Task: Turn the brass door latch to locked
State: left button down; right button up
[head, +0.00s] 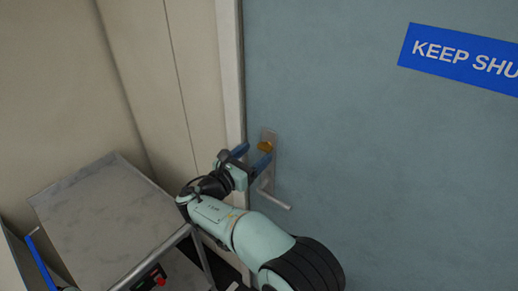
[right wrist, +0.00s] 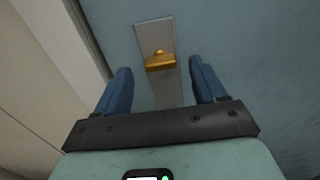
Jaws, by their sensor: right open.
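The brass latch (head: 265,146) sits on a grey metal plate (head: 272,171) near the left edge of the blue-grey door (head: 380,150). In the right wrist view the brass latch (right wrist: 160,61) appears as a short bar lying roughly crosswise on its plate. My right gripper (head: 250,157) is open, its two blue fingers just in front of the plate. In the right wrist view the latch lies ahead, between the lines of the open fingers (right wrist: 162,75), and nothing is held. Whether a finger touches the plate cannot be told. My left gripper is not in view.
A silver lever handle (head: 276,202) sticks out below the latch, close under my right gripper. A blue "KEEP SHUT"-like sign (head: 465,60) is on the door. A grey-topped cart (head: 105,215) with a metal rail stands at the left, beside the beige wall (head: 190,90).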

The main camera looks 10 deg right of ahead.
aim_at(265, 148)
jog(key=shift+x, duration=1.45)
jog(key=c, duration=1.1)
jog(key=shift+o, duration=0.2)
